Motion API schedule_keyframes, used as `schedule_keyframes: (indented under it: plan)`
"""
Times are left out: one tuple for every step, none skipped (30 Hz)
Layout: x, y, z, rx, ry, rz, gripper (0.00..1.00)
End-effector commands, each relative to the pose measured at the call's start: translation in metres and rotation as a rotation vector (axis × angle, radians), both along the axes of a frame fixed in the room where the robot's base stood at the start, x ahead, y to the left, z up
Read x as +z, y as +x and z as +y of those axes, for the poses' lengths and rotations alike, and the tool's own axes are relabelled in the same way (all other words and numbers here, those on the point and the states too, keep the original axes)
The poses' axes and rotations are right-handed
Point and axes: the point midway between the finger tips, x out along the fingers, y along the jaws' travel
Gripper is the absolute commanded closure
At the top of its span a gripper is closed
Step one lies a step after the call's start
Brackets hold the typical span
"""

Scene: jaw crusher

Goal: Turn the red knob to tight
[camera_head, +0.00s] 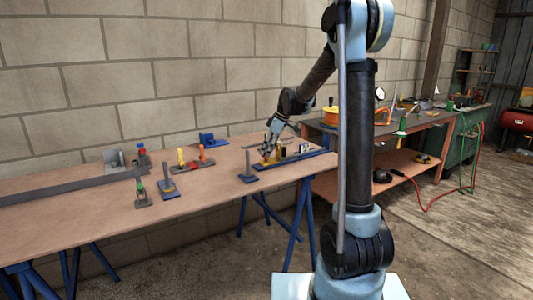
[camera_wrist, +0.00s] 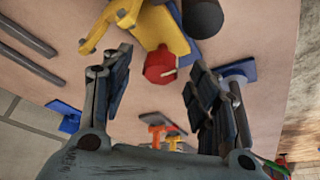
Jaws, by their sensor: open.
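The red knob (camera_wrist: 160,64) shows in the wrist view, beside a yellow body (camera_wrist: 158,25) on a blue base (camera_wrist: 181,20). My gripper (camera_wrist: 157,72) is open, with one finger to the left of the knob and the other to the right. Clear gaps show between the knob and both fingers, so neither appears to touch it. In the head view my gripper (camera_head: 271,146) is low over the yellow part (camera_head: 268,159) at the right end of the workbench. The red knob cannot be made out there.
The workbench (camera_head: 100,215) carries several small clamps and fixtures, including a red and yellow one (camera_head: 193,161) and a blue one (camera_head: 208,138). A grey bar lies along its left side. A second bench (camera_head: 400,128) with tools stands to the right. Floor at right is mostly clear.

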Motion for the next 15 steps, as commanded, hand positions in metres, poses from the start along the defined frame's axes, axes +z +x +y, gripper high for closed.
schedule_keyframes:
  plan:
    - [-0.0046, 0.0002, 0.0018, 0.000, 0.000, 0.000, 0.45]
    - [-0.0066, 0.0003, 0.0025, 0.000, 0.000, 0.000, 0.45]
    - [-0.0088, 0.0006, 0.0033, 0.000, 0.000, 0.000, 0.45]
    - [-0.0101, 0.0008, 0.0039, 0.000, 0.000, 0.000, 0.45]
    - [-0.0111, 0.0009, 0.0043, 0.000, 0.000, 0.000, 0.45]
    - [-0.0121, 0.0010, 0.0047, -0.001, 0.000, 0.000, 0.45]
    - [-0.0126, 0.0010, 0.0049, -0.001, 0.000, 0.000, 0.45]
    - [-0.0129, 0.0010, 0.0050, -0.001, 0.000, 0.000, 0.45]
    - [-0.0131, 0.0010, 0.0051, -0.001, 0.000, 0.000, 0.45]
    - [-0.0131, 0.0010, 0.0050, -0.001, 0.000, 0.000, 0.45]
    - [-0.0131, 0.0009, 0.0050, -0.001, 0.000, 0.000, 0.45]
    - [-0.0131, 0.0008, 0.0050, -0.001, 0.000, 0.000, 0.45]
    - [-0.0131, 0.0009, 0.0050, -0.001, 0.000, 0.000, 0.45]
    - [-0.0130, 0.0008, 0.0050, -0.001, 0.000, 0.000, 0.45]
    - [-0.0130, 0.0009, 0.0049, -0.001, 0.000, 0.000, 0.50]
